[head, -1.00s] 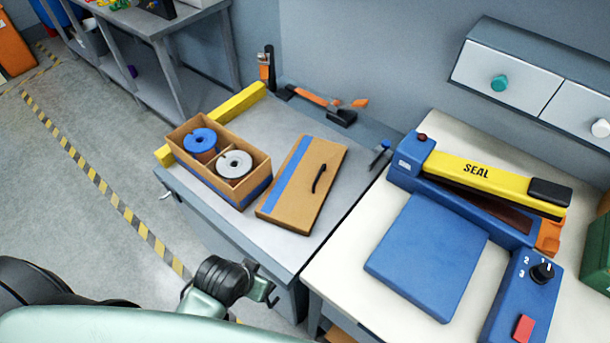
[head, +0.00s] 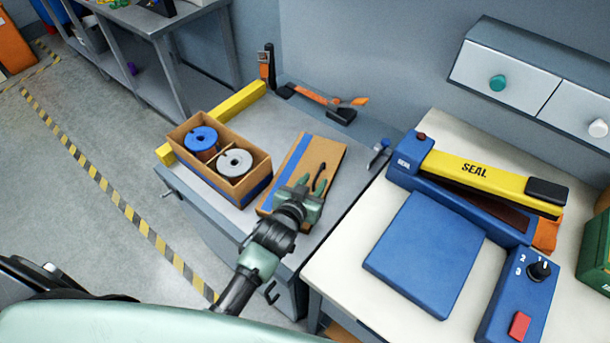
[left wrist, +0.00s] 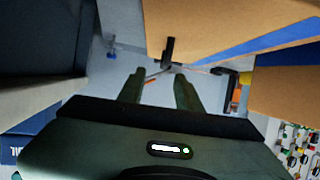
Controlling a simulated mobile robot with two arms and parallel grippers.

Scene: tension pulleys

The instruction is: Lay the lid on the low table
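The lid is a brown cardboard panel (head: 315,150) with a blue stripe and a black handle (head: 320,174). It lies on the grey low table (head: 345,160), right of the open cardboard box (head: 254,190). My left gripper (head: 311,184) is over the lid at the handle and hides part of the lid. In the left wrist view, its two fingers (left wrist: 158,80) are apart, with the handle (left wrist: 168,52) just ahead between them. I see no grip on it. The lid (left wrist: 195,22) shows at the top there. My right gripper is not in view.
The box holds a blue spool (head: 201,140) and a grey spool (head: 235,163). A yellow bar (head: 243,101) lies behind it. Tools (head: 320,98) lie at the table's back. A white bench with a yellow and blue sealer (head: 480,175) stands at the right.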

